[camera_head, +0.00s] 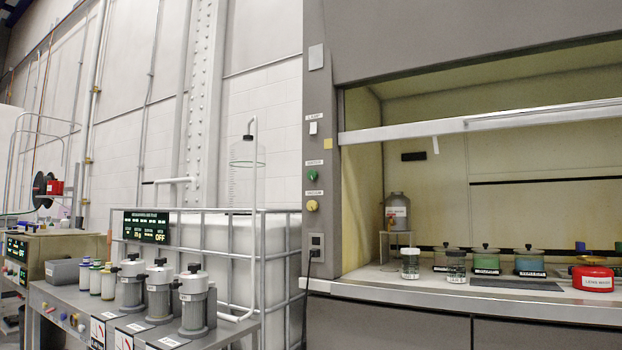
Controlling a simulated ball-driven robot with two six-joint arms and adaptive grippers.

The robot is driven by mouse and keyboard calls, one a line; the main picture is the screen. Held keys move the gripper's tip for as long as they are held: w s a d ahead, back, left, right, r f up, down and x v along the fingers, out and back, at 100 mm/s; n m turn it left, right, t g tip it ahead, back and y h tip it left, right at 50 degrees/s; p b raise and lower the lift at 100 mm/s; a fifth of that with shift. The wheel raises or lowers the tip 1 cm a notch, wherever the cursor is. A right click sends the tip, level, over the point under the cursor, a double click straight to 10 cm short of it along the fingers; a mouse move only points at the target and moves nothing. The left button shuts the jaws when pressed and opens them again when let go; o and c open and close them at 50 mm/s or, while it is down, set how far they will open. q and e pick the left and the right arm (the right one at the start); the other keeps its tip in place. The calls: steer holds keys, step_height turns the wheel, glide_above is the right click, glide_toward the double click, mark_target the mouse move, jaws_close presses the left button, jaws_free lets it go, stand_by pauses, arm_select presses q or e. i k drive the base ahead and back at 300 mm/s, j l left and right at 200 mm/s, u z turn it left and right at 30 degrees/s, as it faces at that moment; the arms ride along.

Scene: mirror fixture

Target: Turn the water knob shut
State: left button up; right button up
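On the grey left post of the fume hood, a green round knob (312,176) sits under a small label that is too small to read surely. A yellow round knob (312,206) sits below it under another label, which seems to read "VACUUM". I cannot read for certain which knob is the water knob, nor how far either is turned. A light switch (313,128) is above them. Neither of my grippers is in view.
The hood's worktop (400,278) holds jars, lidded pots and a red round container (592,278). Below left, a grey bench (50,292) carries several lidded canisters (194,302). A white tank in a metal cage (230,240) stands between bench and hood. A power outlet (316,241) is below the knobs.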

mark_target(312, 174)
steer(key=i+j+z, duration=0.1)
steer(key=i+j, duration=0.55)
steer(key=j, duration=0.15)
